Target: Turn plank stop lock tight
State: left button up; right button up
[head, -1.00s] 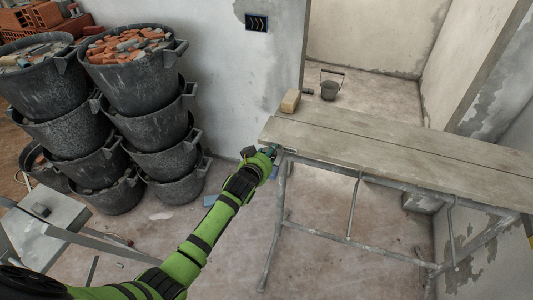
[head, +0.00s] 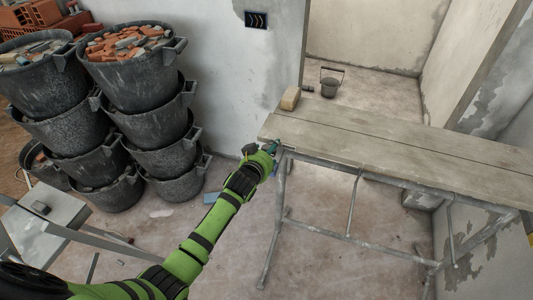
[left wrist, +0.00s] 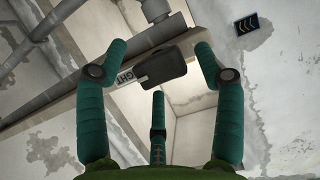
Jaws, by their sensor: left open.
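The plank stop lock shows in the left wrist view as a dark, rounded block (left wrist: 165,66). A pale label (left wrist: 130,75) beside it has the letters "GHT" readable. My left gripper (head: 273,149) is at the near left end of the plank table (head: 390,148). In the left wrist view its three green fingers (left wrist: 158,62) are spread open, with the lock between the two upper fingertips. I cannot tell whether any finger touches it. In the head view the lock is hidden or too small to make out. My right gripper is not in view.
Stacked black buckets (head: 125,50) with rubble stand at left. A tan block (head: 290,98) lies on the table's far left corner. Metal trestle legs (head: 350,207) stand under the planks. A small bucket (head: 330,87) is on the floor beyond. Floor in front is mostly clear.

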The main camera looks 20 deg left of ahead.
pick_arm(q)
jog(key=v, duration=1.2)
dwell(0.4)
